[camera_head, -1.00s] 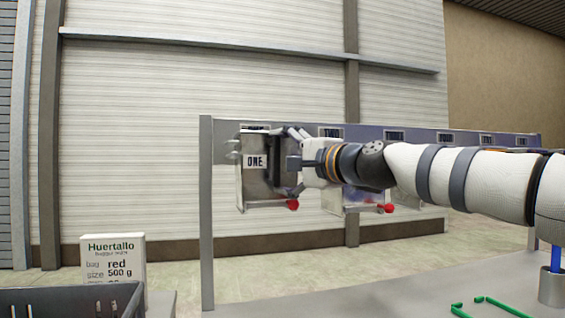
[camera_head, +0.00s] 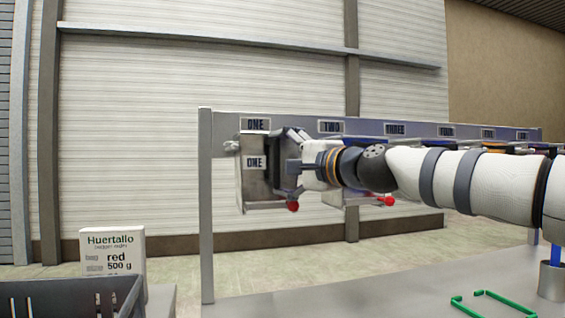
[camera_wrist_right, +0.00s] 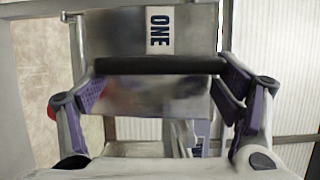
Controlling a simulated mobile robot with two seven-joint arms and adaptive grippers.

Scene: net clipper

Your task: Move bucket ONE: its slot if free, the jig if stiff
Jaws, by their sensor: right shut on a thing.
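Bucket ONE (camera_head: 254,185) is a grey metal bucket with a white ONE label. It is at the left end of the rail, just below the rail's ONE plate (camera_head: 256,124), with a red ball (camera_head: 292,206) at its lower right. My right gripper (camera_head: 293,165) comes in from the right and is shut on the bucket's dark bar. In the right wrist view, the black bar (camera_wrist_right: 160,65) lies across between the fingers, in front of the bucket's labelled face (camera_wrist_right: 120,35). Whether the bucket touches the rail is unclear. My left gripper is out of view.
The rail (camera_head: 290,122) carries several numbered plates; another bucket with a red ball (camera_head: 388,201) hangs partly behind my arm. A dark crate (camera_head: 70,300) and a Huertallo card (camera_head: 112,255) are at lower left. Green brackets (camera_head: 485,294) and a metal cup (camera_head: 551,282) are at lower right.

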